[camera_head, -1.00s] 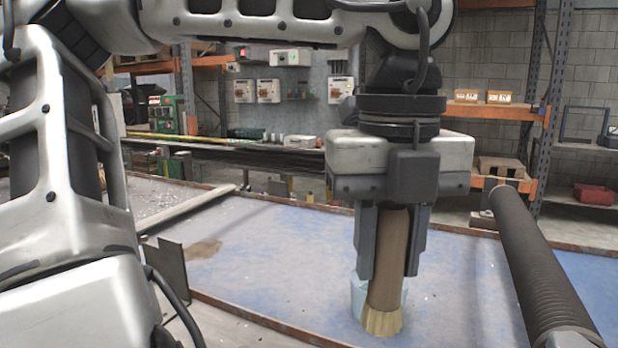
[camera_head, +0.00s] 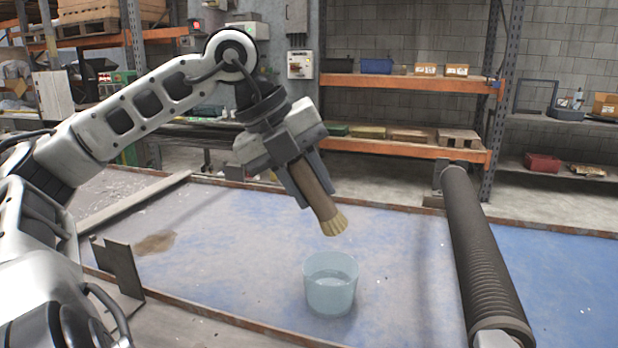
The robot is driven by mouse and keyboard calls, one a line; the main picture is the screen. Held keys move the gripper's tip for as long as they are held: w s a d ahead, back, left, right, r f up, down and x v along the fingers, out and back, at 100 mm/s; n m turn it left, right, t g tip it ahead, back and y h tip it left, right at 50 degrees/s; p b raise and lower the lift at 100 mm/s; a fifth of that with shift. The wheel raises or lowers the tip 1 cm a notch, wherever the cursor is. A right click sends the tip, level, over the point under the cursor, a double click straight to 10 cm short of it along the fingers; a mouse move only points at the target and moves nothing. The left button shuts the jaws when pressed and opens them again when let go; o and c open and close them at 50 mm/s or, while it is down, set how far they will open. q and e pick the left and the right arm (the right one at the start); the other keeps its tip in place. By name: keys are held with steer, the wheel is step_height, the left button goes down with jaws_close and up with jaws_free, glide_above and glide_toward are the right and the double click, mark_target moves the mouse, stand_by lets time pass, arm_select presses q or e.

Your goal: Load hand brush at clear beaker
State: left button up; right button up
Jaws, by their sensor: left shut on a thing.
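The hand brush (camera_head: 315,192) has a brown wooden handle and pale yellow bristles, which point down and to the right. My left gripper (camera_head: 304,182) is shut on its handle and holds it tilted in the air. The clear beaker (camera_head: 330,290) is pale blue and see-through. It stands upright on the blue surface, below the brush in the head view. The bristles are apart from it, above its rim in the picture. My right gripper does not show.
The blue surface (camera_head: 230,245) has a raised rusty edge and is mostly clear around the beaker. A dark ribbed tube (camera_head: 476,250) runs along the right. A grey metal bracket (camera_head: 118,268) stands at the left. Shelves (camera_head: 400,82) with boxes stand behind.

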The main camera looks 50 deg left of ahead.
arm_select(q)
steer(key=shift+f+b, duration=0.55)
steer(key=shift+f, duration=0.1)
step_height(320, 180, down, 9)
steer(key=b, duration=0.8)
steer(key=shift+f, duration=0.15)
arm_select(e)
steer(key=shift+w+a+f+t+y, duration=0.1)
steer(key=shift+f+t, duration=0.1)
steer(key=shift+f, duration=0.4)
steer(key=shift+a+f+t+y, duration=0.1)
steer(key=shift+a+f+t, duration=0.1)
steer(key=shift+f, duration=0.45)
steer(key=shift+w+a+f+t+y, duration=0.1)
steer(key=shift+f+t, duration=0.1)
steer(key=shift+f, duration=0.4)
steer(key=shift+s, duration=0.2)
